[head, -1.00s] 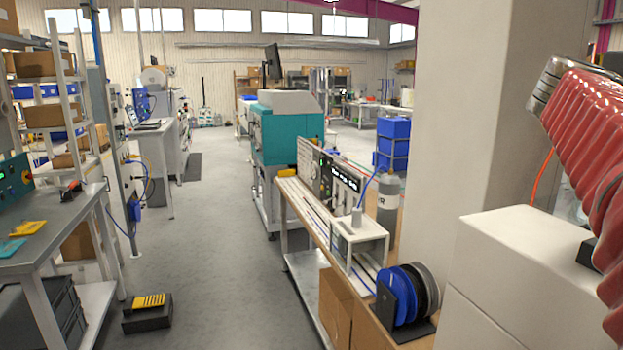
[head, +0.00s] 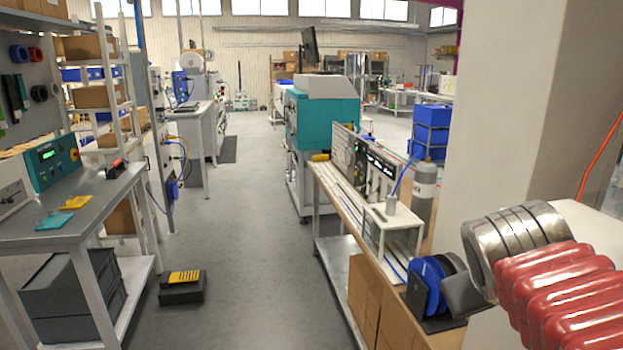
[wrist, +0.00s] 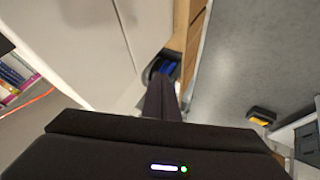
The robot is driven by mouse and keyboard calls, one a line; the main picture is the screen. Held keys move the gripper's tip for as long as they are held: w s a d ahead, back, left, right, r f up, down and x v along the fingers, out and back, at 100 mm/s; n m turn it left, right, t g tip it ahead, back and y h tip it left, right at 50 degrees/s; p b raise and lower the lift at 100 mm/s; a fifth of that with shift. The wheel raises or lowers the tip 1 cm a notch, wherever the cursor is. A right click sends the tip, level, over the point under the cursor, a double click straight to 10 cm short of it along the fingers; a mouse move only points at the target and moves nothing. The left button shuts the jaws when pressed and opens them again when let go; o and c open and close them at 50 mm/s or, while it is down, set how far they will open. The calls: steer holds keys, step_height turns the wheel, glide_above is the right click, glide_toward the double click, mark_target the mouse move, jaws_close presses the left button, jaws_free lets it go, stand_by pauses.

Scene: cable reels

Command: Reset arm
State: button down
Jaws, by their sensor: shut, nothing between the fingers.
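My arm, red and ribbed with a silver ringed end, reaches in from the right of the head view. A dark grey piece at its tip, at the right in the head view, is part of my gripper (head: 468,296). In the wrist view my gripper (wrist: 162,112) points away from the camera with its two dark fingers together and nothing between them. The blue cable reels (head: 426,286) stand on the bench beyond the fingertips, partly hidden by my gripper in the head view. They also show in the wrist view (wrist: 168,68).
A wooden-topped bench (head: 340,205) with test equipment runs along the right, beside a white pillar (head: 497,120). A grey workbench (head: 85,215) stands at left. A black and yellow pedal box (head: 182,288) lies on the floor. The aisle (head: 255,220) between is clear.

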steer(key=s+a+f+g+y, duration=0.1)
steer(key=s+a+f+y, duration=0.3)
steer(key=s+a+f, duration=0.4)
steer(key=a+f, duration=0.4)
steer(key=a, duration=0.2)
steer(key=shift+m+y, duration=0.4)
